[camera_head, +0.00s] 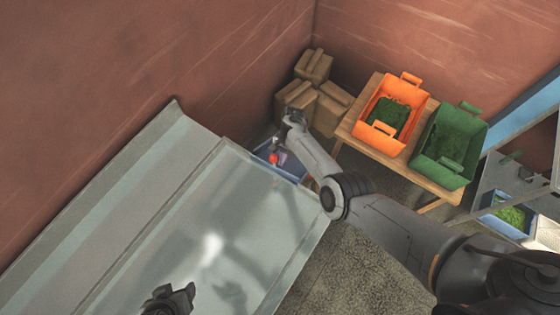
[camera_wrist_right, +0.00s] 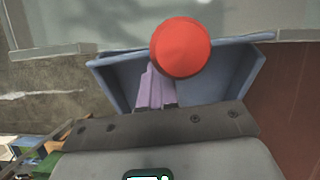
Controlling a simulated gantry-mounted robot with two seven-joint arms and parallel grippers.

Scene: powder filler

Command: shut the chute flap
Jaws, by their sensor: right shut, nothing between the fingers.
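A blue open-topped chute part (camera_head: 292,175) shows at the far right corner of the grey machine, partly hidden by my right arm. A round red knob (camera_head: 273,158) stands at it. I cannot tell which part is the flap. My right gripper (camera_head: 293,116) is shut and empty, beyond the knob in the head view. My left gripper (camera_head: 172,298) is above the machine's sheet at the bottom; its fingers are unclear.
Cardboard boxes (camera_head: 325,108) are stacked in the corner. A shelf unit with a blue bin (camera_head: 500,225) stands right. Bare floor (camera_head: 345,262) lies right of the machine.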

